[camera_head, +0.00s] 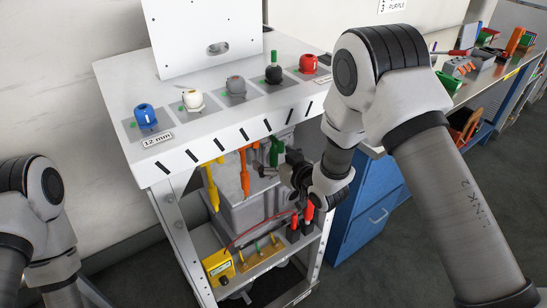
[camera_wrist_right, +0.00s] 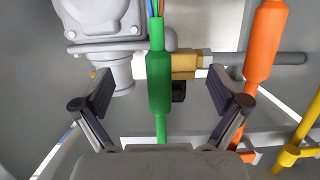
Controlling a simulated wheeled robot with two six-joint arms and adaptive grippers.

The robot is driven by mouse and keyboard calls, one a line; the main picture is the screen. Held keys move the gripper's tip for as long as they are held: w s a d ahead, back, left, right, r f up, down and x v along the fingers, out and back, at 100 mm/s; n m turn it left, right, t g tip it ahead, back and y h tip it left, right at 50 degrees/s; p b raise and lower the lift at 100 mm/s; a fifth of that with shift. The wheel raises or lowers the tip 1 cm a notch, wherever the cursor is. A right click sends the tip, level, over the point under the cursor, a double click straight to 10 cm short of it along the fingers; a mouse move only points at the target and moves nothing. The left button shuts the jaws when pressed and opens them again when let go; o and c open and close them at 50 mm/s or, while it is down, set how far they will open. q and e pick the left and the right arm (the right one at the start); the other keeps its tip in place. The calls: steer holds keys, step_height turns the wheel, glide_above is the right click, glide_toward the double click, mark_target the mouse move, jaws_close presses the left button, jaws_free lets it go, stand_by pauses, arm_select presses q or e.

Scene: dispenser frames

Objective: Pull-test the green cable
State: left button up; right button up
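The green cable (camera_wrist_right: 159,85) hangs upright with a thick green sleeve in the right wrist view. It also shows in the head view (camera_head: 276,152), below the front edge of the white top. My right gripper (camera_wrist_right: 161,102) is open, with one finger on each side of the green cable and gaps to both. The fingers do not touch it. Part of my right gripper in the head view is dark and hard to make out. Of my left arm only links show at the left edge; its gripper is not in view.
An orange cable (camera_wrist_right: 266,45) and a yellow cable (camera_wrist_right: 305,125) hang to the right in the wrist view. A brass fitting (camera_wrist_right: 184,65) sits behind the green sleeve. Colored knobs, including a blue one (camera_head: 146,116), stand on the white top. A yellow meter (camera_head: 219,268) rests on the lower shelf.

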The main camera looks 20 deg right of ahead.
steer(key=shift+r, duration=0.1)
steer(key=s+d, duration=0.3)
steer(key=s, duration=0.6)
steer(key=shift+s+d, duration=0.2)
steer(key=shift+d, duration=0.05)
stand_by(0.3)
steer(key=s+d+f+m+g+h, duration=0.1)
steer(key=s+f+g, duration=0.2)
steer(key=s+f, duration=0.55)
steer(key=s+d+f+m+g+h, duration=0.1)
steer(key=s+f+g+h, duration=0.3)
steer(key=f, duration=0.7)
steer(key=s+d+f+m+g, duration=0.1)
steer(key=s+f+g, duration=0.1)
steer(key=s, duration=0.7)
steer(key=s+d+f+m+g, duration=0.1)
steer(key=s+d+f+g, duration=0.1)
steer(key=s+g, duration=0.3)
steer(key=s+f, duration=0.1)
steer(key=s, duration=0.2)
steer(key=shift+s+d+f, duration=0.25)
steer(key=shift+s+f, duration=0.05)
steer(key=shift+s, duration=0.05)
